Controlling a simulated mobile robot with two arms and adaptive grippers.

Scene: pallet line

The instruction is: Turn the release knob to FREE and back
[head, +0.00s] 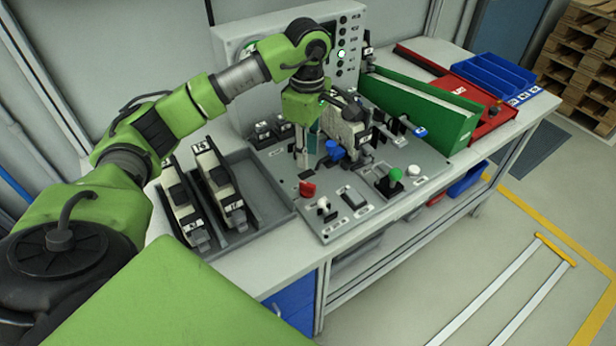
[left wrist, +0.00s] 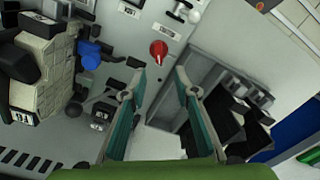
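A red knob (head: 307,188) stands at the front left of the grey control panel (head: 330,228). The red knob also shows in the left wrist view (left wrist: 158,52), just beyond and between the fingertips, with a small plate near it whose lettering I cannot read. My left gripper (head: 302,160) points down above the panel, behind the red knob in the head view. In the left wrist view its two teal-padded fingers (left wrist: 158,88) are apart with nothing between them. They do not appear to touch the knob. My right gripper is not in view.
A blue knob (head: 333,149) and a pale block-shaped device (head: 345,125) stand close to the left gripper. A green-topped lever (head: 395,174) is at the panel's right. A grey tray (head: 262,190) with dark-and-pale units lies left. A green bin (head: 420,108) stands behind right.

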